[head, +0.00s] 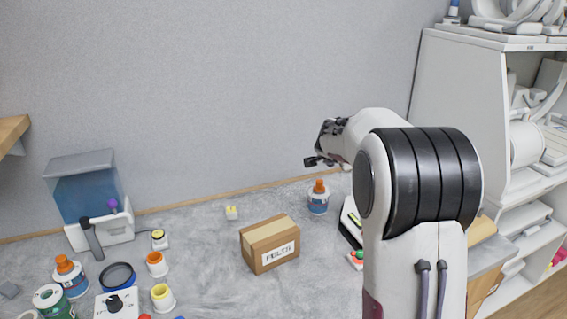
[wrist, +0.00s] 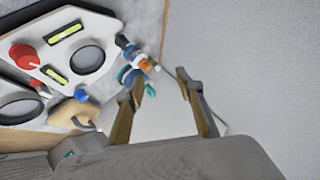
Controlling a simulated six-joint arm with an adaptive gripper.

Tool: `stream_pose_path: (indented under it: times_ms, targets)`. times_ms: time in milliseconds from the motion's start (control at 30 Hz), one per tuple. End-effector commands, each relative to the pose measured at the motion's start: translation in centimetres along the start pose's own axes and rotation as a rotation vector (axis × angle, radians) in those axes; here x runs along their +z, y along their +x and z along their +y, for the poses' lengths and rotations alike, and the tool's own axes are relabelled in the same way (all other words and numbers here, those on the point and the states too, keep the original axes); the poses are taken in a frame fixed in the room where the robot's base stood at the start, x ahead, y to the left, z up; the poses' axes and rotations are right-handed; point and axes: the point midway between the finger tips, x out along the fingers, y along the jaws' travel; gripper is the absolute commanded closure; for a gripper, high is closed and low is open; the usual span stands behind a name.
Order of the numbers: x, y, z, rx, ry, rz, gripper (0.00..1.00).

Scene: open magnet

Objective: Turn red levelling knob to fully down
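The red levelling knob (wrist: 24,57) shows in the wrist view at the upper left, on a white plate (wrist: 110,38) with yellow-green level vials (wrist: 66,32) and round dark openings. How far the knob is turned cannot be told. My gripper (wrist: 160,78) is open and empty, its fingers apart and well to the right of the knob. In the head view my gripper (head: 318,156) is raised above the table in front of the wall; my arm hides part of the white device.
A cardboard box (head: 270,244) stands mid-table, with an orange-capped bottle (head: 318,198) behind it. Several jars, cups and a blue-tank machine (head: 90,190) crowd the left. White shelves (head: 460,100) stand right. Bare grey table lies around the box.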

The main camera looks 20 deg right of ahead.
Motion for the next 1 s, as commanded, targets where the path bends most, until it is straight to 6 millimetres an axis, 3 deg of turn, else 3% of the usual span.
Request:
stream_pose_path:
  times_ms: [500,1000]
  targets:
    - [2.4,-3.6,-4.0,-0.192,-0.076,-0.077,0.63]
    - [6.1,-8.1,-6.2,-0.332,-0.170,-0.194,0.63]
